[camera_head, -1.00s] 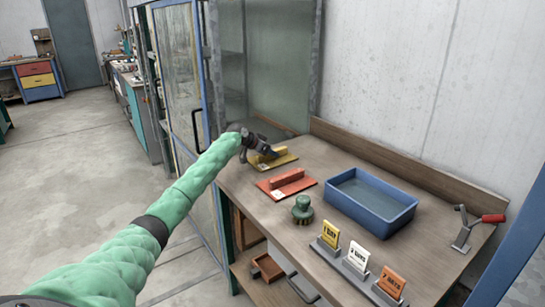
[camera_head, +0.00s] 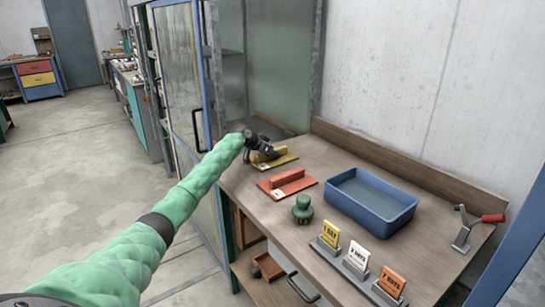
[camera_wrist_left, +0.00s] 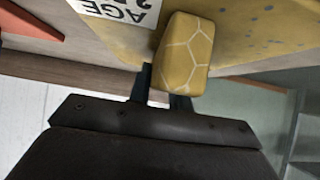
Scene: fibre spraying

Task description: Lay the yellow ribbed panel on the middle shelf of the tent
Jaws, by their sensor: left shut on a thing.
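The yellow ribbed panel (camera_head: 284,161) is at the far left end of the bench, partly hidden by my left gripper (camera_head: 262,151). In the left wrist view the speckled yellow panel (camera_wrist_left: 262,30) has a raised yellow grip block (camera_wrist_left: 186,52) and a white label. My left gripper (camera_wrist_left: 163,90) is shut on that block. The panel looks flat, at or just above the bench top; I cannot tell if it touches. The tent (camera_head: 276,60) stands behind, with clear walls; a shelf (camera_head: 232,52) shows inside. My right gripper is out of view.
A red panel (camera_head: 290,185) lies close by on the bench (camera_head: 262,215). A green knob-handled tool (camera_head: 302,209), a blue tray (camera_head: 370,200) and several label cards (camera_head: 358,256) stand farther right. A blue-framed glass door (camera_head: 180,80) is left of the tent's shelves.

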